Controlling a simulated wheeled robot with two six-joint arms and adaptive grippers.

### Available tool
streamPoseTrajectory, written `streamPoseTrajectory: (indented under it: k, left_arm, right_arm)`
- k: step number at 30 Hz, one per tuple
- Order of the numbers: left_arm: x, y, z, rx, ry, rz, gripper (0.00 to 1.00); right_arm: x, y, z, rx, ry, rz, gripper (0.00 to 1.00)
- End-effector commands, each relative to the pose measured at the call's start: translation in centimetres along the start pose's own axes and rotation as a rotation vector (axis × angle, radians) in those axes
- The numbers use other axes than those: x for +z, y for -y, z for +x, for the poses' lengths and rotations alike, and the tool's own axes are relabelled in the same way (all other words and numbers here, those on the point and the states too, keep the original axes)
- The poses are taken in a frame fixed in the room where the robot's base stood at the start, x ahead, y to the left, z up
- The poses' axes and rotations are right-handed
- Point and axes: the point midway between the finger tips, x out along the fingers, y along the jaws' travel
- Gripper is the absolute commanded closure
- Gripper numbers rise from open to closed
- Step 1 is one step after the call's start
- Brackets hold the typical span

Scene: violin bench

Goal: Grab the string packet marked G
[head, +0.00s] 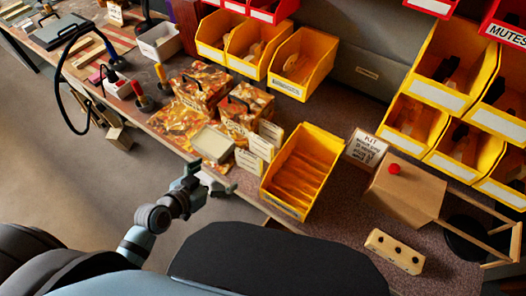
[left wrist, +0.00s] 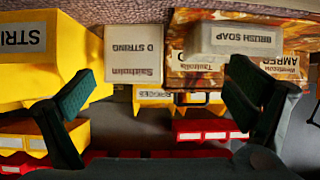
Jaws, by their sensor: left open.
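Several cream string packets (head: 259,147) stand in a staggered row at the bench edge, left of a yellow bin. In the left wrist view the front packet (left wrist: 133,55) reads "D STRING", upside down. I cannot make out a packet marked G; the packets behind are hidden there, and their print is too small in the head view. My left gripper (head: 208,181) is open and empty, just off the bench's front edge, left of and nearer than the packets. In the left wrist view its fingers (left wrist: 160,92) stand apart, with the D packet between and beyond them.
The yellow bin (head: 302,166), its label starting "STRI" in the left wrist view (left wrist: 22,38), is close right of the packets. A pale brush soap box (head: 212,145) and marbled boxes (head: 201,85) are left. A wooden box (head: 405,188) stands right.

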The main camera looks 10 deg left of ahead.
Motion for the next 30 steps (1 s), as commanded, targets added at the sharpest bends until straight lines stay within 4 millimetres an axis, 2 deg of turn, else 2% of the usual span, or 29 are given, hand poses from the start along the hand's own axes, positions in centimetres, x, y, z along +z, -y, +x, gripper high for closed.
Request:
streamPoseTrajectory:
  k: [1,2,3,5,12,19,22,25,30]
  left_arm:
    - [-2.4,-1.1,-0.4,0.037,-0.057,0.027,0.02]
    - [-3.7,-1.6,-0.7,0.055,-0.084,0.041,0.02]
    - [-4.8,-2.1,-0.6,0.071,-0.107,0.052,0.02]
    - [-5.7,-2.4,0.1,0.08,-0.123,0.056,0.02]
    - [-6.5,-3.0,6.3,0.08,-0.122,0.055,0.02]
    - [-7.2,-3.5,8.8,0.08,-0.121,0.055,0.02]
    - [-8.1,-4.1,10.6,0.08,-0.121,0.054,0.02]
    - [-8.1,-4.2,12.3,0.079,-0.12,0.056,0.02]
    - [-8.2,-4.2,12.8,0.078,-0.119,0.057,0.02]
  right_arm:
    - [0.0,0.1,0.5,0.0,-0.001,0.0,0.6]
    - [0.0,0.1,0.5,0.0,-0.001,0.0,0.6]
    - [0.0,0.1,0.6,0.0,-0.001,0.0,0.6]
    - [0.0,0.1,0.7,0.0,-0.001,0.0,0.6]
    - [0.4,0.0,1.1,0.001,0.004,-0.001,0.6]
    - [0.4,-0.1,1.0,0.003,0.005,-0.002,0.6]
    - [0.4,-0.2,0.7,0.004,0.005,-0.002,0.6]
    - [0.4,-0.2,1.2,0.004,0.005,-0.002,0.6]
    - [0.4,-0.2,1.2,0.004,0.005,-0.002,0.6]
